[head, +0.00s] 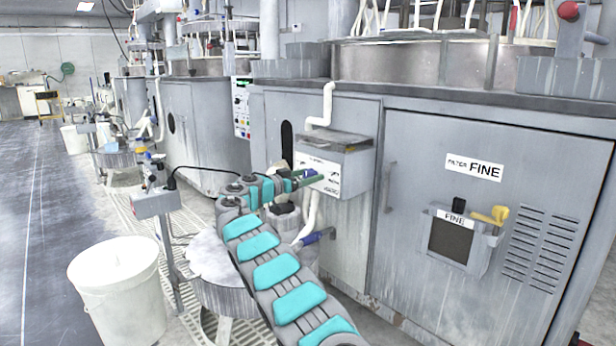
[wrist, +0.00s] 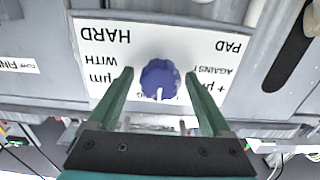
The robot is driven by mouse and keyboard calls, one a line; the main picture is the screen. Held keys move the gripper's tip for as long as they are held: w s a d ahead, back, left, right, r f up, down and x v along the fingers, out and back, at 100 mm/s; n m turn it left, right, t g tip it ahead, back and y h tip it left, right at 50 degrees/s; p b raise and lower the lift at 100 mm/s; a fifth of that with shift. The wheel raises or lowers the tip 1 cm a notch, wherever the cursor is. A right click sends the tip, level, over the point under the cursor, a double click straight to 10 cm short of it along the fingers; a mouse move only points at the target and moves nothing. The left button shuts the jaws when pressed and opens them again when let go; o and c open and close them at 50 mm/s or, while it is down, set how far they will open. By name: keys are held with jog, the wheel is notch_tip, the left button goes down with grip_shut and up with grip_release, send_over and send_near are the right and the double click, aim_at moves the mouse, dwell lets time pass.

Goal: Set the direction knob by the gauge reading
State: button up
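The direction knob (wrist: 160,79) is blue and round with a white pointer mark, seen in the wrist view on a white label plate (wrist: 225,45). The plate's print appears upside down: HARD, PAD, WITH, AGAINST, µm. The pointer mark is toward the bottom of the picture. My gripper (wrist: 158,75) is open, with one green finger on each side of the knob and a visible gap on both sides. In the head view my gripper (head: 307,180) is at the front of a grey box (head: 350,160) bearing the plate (head: 322,174); the knob is not discernible there. I can read no gauge.
A grey door (head: 415,190) marked FILTER FINE, with a yellow lever (head: 490,215), stands to the right. A blue-handled valve (head: 318,236) is under the box. A white bucket (head: 118,290) and a post-mounted box (head: 155,203) stand left. Open floor (head: 40,250) lies farther left.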

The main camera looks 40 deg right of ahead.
grip_shut()
dwell(0.5)
jog(key=shift+n, duration=0.4)
jog(key=n, duration=0.2)
jog(key=shift+a+n+b, duration=0.1)
jog(key=shift+n+b, duration=0.3)
jog(key=n+p, duration=0.1)
jog(key=n, duration=0.4)
jog(key=shift+w, duration=0.1)
jog(key=shift+n, duration=0.3)
jog(key=shift+o, duration=0.4)
grip_release()
